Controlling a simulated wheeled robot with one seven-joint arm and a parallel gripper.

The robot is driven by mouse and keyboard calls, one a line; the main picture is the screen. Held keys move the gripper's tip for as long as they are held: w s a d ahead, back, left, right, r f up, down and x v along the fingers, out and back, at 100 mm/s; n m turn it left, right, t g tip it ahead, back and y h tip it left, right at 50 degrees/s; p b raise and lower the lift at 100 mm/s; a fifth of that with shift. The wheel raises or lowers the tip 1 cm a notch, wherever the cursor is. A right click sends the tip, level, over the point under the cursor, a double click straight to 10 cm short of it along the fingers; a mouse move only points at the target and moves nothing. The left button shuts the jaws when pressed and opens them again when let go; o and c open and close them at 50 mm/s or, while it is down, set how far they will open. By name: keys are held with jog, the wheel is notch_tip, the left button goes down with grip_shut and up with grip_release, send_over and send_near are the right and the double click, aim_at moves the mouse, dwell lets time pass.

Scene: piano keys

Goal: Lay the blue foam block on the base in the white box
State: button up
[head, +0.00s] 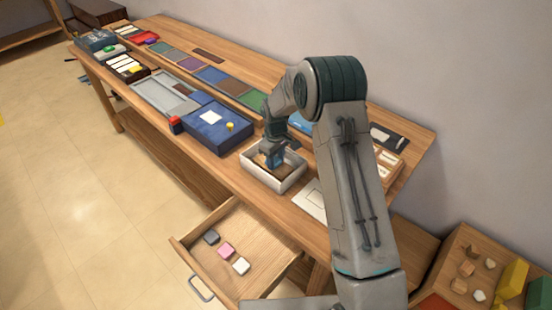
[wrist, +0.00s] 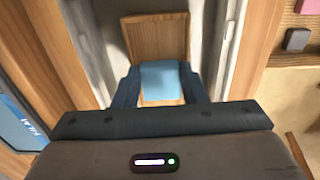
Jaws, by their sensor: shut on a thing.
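The white box (head: 294,182) stands on the table in the head view, and its wall also shows in the wrist view (wrist: 231,50). A brown wooden base (wrist: 150,35) lies inside it. My gripper (head: 272,158) points down into the box. In the wrist view my gripper (wrist: 160,88) is shut on the blue foam block (wrist: 160,78), with a finger on each side. The block overlaps the wooden base in that view. I cannot tell whether it touches the base. In the head view the block is mostly hidden by my gripper.
A blue box (head: 205,143) stands left of the white box. An open drawer (head: 270,278) below the table front holds a grey block (head: 211,237), a pink block (head: 226,250) and a white block (head: 241,265). A crate with wooden pieces (head: 462,290) is at the lower right.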

aim_at(276, 162)
jog(key=o, duration=0.9)
jog(key=shift+f, duration=0.1)
jog(key=shift+o, duration=0.2)
notch_tip(276, 162, up, 12)
jog(key=b, duration=0.1)
jog(key=s+d+r+m+t, duration=0.1)
jog(key=s+d+r+m, duration=0.1)
jog(key=s+d+r, duration=0.4)
jog(key=s+d+r+m, duration=0.2)
jog(key=s, duration=0.7)
jog(key=s+d+r+m+t, duration=0.1)
jog(key=s+d+r+m, duration=0.1)
jog(key=s, duration=0.7)
jog(key=s+d+r+m+t, duration=0.1)
jog(key=s+d+r+m, duration=0.1)
jog(key=s, duration=0.7)
jog(key=shift+m, duration=0.5)
